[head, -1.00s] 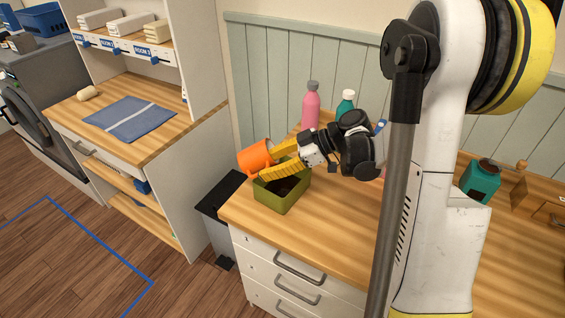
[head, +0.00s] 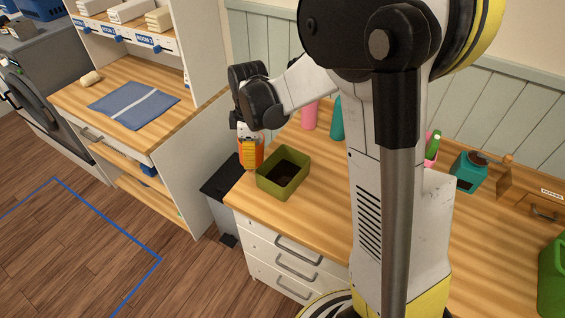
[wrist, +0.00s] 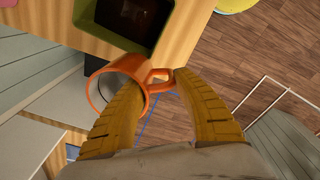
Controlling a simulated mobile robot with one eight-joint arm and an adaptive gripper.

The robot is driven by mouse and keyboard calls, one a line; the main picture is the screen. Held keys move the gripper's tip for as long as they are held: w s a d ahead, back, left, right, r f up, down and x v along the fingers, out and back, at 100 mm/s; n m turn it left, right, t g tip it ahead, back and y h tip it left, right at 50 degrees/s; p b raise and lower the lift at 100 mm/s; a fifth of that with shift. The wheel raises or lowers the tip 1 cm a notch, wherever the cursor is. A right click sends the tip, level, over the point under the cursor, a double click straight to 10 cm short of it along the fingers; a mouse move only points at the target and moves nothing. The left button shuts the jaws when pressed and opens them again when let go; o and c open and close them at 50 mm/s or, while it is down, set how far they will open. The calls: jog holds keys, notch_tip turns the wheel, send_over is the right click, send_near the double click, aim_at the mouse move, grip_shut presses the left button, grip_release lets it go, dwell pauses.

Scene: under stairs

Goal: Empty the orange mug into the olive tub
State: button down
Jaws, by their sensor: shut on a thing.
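The orange mug (head: 261,152) is in my gripper (head: 250,164), just left of the olive tub, by the counter's left end. My yellow fingers point down and partly hide it in the head view. In the wrist view the tub (wrist: 88,18) is beyond the mug.
A pink bottle (head: 310,115) and a teal bottle (head: 336,118) stand behind the tub. A dark bin (head: 222,190) stands in the gap left of the drawers. Counter in front of the tub is clear.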

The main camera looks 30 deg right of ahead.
jog(key=shift+w+a+h, duration=0.1)
jog(key=shift+a+h, duration=0.2)
jog(key=shift+r+p, duration=1.3)
jog(key=shift+r, duration=0.75)
jog(key=shift+f, duration=0.1)
